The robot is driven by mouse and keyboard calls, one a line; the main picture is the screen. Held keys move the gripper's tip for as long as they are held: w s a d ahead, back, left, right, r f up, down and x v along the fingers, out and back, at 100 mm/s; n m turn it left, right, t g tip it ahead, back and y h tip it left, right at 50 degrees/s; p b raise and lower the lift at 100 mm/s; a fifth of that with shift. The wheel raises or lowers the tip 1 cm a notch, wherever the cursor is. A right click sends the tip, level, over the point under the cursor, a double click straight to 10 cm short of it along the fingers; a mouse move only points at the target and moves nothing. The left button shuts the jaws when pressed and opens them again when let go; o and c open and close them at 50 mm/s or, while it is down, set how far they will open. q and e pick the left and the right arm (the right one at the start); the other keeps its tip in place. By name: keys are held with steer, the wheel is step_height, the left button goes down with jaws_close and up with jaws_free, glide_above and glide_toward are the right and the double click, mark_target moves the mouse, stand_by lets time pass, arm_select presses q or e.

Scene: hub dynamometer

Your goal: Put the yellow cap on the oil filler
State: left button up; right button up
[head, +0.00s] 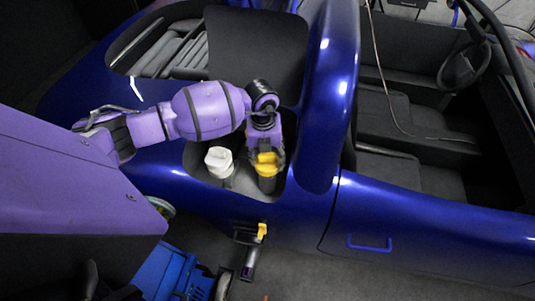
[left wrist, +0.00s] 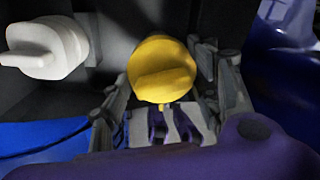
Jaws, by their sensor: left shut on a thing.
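The yellow cap (head: 266,169) is in my left gripper (head: 266,155), at the right of the opening in the blue car body. In the left wrist view the yellow cap (left wrist: 162,68), with a raised bar across its face, sits between the fingers of my left gripper (left wrist: 168,92). A dark cylindrical neck, the apparent oil filler (head: 267,184), stands right below the cap in the head view. I cannot tell whether cap and neck touch or how far the cap is seated. My right gripper cannot be made out.
A white cap (head: 219,161) stands left of the yellow one in the same opening; it also shows in the left wrist view (left wrist: 45,45). The blue body's rim surrounds the opening closely. A small yellow-topped dark object (head: 250,252) is in front of the car's side.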

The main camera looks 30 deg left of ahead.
mark_target(267, 165)
arm_select(q)
step_height(267, 165, down, 4)
steer(key=shift+s+r+b, duration=0.1)
steer(key=shift+r+b, duration=0.15)
steer(key=shift+b, duration=0.45)
steer(key=shift+f, duration=0.4)
steer(key=shift+r, duration=0.1)
stand_by(0.8)
steer(key=shift+f, duration=0.65)
steer(key=o, duration=1.1)
